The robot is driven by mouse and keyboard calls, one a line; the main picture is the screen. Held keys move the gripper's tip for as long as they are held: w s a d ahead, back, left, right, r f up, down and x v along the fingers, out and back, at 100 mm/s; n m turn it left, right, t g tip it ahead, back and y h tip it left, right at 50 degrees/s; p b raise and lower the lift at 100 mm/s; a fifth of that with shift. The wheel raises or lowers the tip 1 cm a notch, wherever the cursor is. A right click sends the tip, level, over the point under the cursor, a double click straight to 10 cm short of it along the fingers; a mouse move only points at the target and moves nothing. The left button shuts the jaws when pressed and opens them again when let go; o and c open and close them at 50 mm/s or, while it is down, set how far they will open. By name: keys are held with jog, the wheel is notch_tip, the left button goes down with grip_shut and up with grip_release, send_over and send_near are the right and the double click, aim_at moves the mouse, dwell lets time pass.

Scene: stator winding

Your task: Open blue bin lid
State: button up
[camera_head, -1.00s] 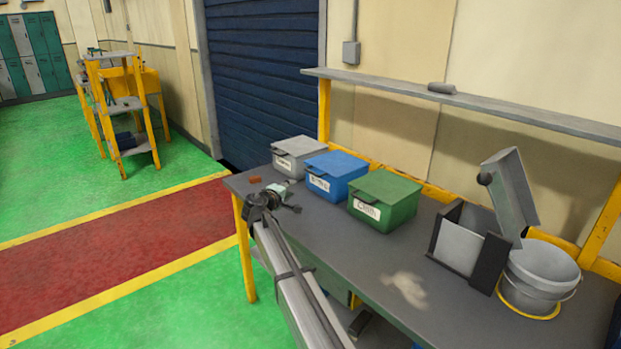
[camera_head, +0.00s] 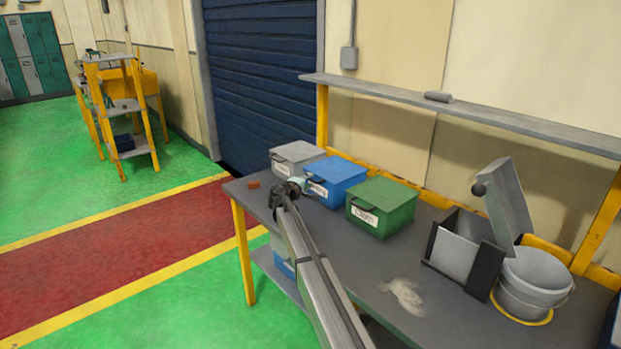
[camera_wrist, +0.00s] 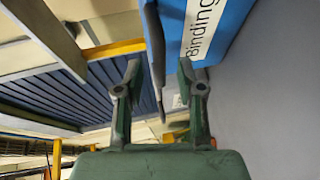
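The blue bin (camera_head: 337,181) stands on the workbench between a grey bin and a green bin, its lid shut. In the wrist view the blue bin (camera_wrist: 222,22) fills the upper right, with a white "Binding" label. The edge of its lid, with a tab hanging from it (camera_wrist: 154,52), shows left of the label. My gripper (camera_head: 294,186) is at the front of the blue bin in the head view. In the wrist view my gripper (camera_wrist: 159,75) has its two fingers spread apart, with the lid tab between them. I cannot tell whether they touch it.
The grey bin (camera_head: 296,157) is at left and the green bin (camera_head: 382,206) close at right. A small orange block (camera_head: 254,185) lies near the bench's left end. A grey box with a raised flap (camera_head: 465,247) and a bucket (camera_head: 533,282) stand further right. The front middle of the workbench (camera_head: 345,250) is mostly clear.

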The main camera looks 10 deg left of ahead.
jog(key=shift+x, duration=1.4)
grip_shut()
jog(key=shift+r+p, duration=0.1)
jog(key=shift+p, duration=0.2)
